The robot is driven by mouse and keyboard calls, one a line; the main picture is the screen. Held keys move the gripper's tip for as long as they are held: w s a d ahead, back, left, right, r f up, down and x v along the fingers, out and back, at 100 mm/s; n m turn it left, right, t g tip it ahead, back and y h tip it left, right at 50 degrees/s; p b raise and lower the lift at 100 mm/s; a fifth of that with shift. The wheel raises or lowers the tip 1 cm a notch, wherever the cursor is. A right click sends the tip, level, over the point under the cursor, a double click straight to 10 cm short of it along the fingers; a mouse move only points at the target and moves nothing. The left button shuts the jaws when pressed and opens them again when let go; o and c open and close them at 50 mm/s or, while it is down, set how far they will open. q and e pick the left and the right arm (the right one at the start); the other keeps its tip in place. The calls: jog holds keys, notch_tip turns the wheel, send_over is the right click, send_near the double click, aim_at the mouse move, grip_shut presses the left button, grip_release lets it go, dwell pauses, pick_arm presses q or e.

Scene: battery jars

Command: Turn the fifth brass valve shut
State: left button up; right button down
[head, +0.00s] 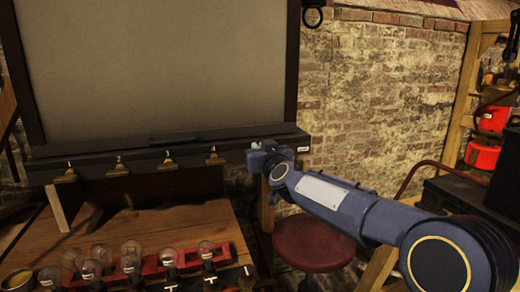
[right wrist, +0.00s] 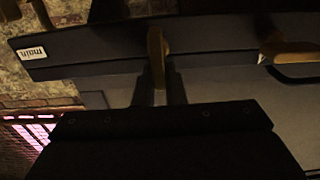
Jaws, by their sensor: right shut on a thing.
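A black rail (head: 140,160) under a large grey panel carries a row of brass valves. Four show in the head view: the first (head: 66,174), second (head: 119,166), third (head: 168,161) and fourth (head: 213,156). My right gripper (head: 264,158) is at the rail's right end, and its wrist hides the fifth valve there. In the right wrist view, my right gripper (right wrist: 159,84) is shut on the brass handle of the fifth valve (right wrist: 156,48), which stands upright in the picture. Another brass valve (right wrist: 290,49) lies to its right, apart from the fingers. My left gripper is not in view.
A "main" label (right wrist: 34,52) sits beside the gripped valve. Below the rail, a wooden bench (head: 150,222) holds a red rack (head: 155,263) with several glass bulbs. A red stool (head: 312,243) stands under my right arm. A brick wall (head: 385,85) is behind.

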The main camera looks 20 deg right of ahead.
jog(key=shift+d+m, duration=0.1)
jog(key=shift+m, duration=0.2)
jog(key=shift+d+f+m+b, duration=0.45)
jog(key=shift+m+b, duration=0.35)
jog(key=shift+m, duration=2.05)
jog(key=shift+d+f+m+b, duration=0.35)
jog(key=shift+m+b, duration=0.45)
jog(key=shift+m, duration=2.1)
jog(key=shift+d+f+m+b, duration=0.45)
jog(key=shift+m+b, duration=0.35)
jog(key=shift+m, duration=2.05)
jog(key=shift+a, duration=0.1)
jog(key=c, duration=1.5)
grip_release()
jog(key=s, duration=0.7)
jog(key=shift+s+b, duration=0.4)
jog(key=shift+b, duration=0.05)
